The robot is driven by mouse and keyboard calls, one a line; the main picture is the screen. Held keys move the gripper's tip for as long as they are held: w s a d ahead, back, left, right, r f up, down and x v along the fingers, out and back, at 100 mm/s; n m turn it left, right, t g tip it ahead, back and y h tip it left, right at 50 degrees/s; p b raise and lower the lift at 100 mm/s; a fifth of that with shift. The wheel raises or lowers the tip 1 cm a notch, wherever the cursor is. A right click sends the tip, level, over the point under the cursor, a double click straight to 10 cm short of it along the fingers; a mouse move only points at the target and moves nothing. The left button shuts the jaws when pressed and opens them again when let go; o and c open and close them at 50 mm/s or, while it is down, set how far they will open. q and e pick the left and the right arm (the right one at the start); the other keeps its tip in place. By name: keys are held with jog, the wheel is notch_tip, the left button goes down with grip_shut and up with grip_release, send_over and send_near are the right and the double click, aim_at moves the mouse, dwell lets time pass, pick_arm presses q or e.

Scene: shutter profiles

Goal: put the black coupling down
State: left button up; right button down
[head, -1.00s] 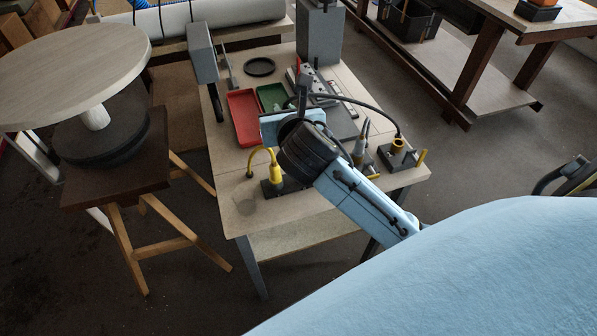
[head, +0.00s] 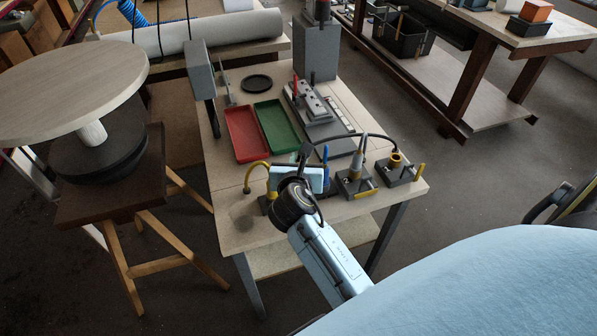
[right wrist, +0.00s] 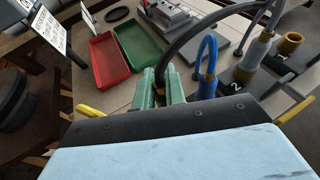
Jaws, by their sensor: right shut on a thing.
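My right gripper (head: 304,164) is shut on the black coupling (head: 305,150) above the near part of the workbench (head: 236,208). In the right wrist view, its green fingers (right wrist: 160,84) close around the dark end of the black hose, the coupling (right wrist: 160,75) mostly hidden between them. The black hose (head: 352,136) arches right toward the block marked 1 (head: 402,174) with a yellow-collared fitting. I cannot tell whether the coupling touches anything below. My left gripper is out of view.
Block 2 (head: 355,186), with a grey fitting, stands right of the gripper. A blue hose (right wrist: 208,55) and a yellow hose (head: 254,170) stand close by. Red (head: 243,151) and green (head: 292,141) trays lie behind. Bare bench lies at the front left.

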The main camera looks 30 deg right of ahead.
notch_tip(320, 180, down, 3)
jog(key=shift+b, duration=0.45)
jog(key=c, duration=1.5)
grip_release()
jog(key=shift+f, duration=0.1)
jog(key=shift+o, duration=0.2)
